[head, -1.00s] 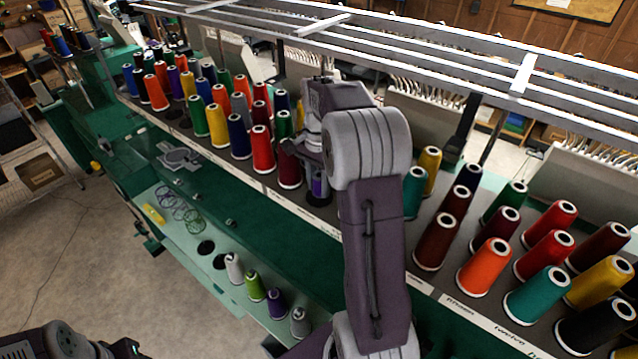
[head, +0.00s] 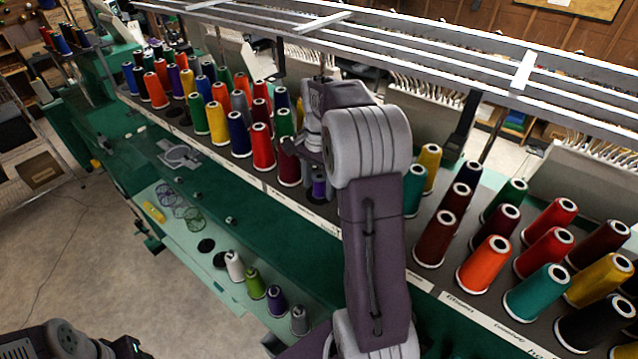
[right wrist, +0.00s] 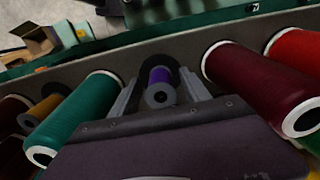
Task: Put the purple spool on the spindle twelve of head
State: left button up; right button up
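A purple spool (head: 319,186) stands at a dark round spot in the front row of the rack, partly hidden by my right gripper. In the right wrist view the purple spool (right wrist: 160,90) is seen end-on, between the two fingers of my right gripper (right wrist: 160,96). The fingers are spread, with a gap on each side of the spool. Another purple spool (head: 276,301) stands on the lower table between a green and a grey one. Part of my left arm shows at the bottom left; its fingers are not in view.
A maroon spool (right wrist: 255,85) and a teal spool (right wrist: 78,115) flank the fingers closely in the right wrist view. The rack (head: 440,283) holds many more coloured spools. Metal rails (head: 400,45) run above it. A white spool (head: 234,266) stands on the lower table.

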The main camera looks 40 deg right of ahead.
jog(key=shift+r, duration=0.25)
notch_tip(320, 180, up, 9)
jog(key=shift+f+b, duration=0.2)
jog(key=shift+b, duration=0.55)
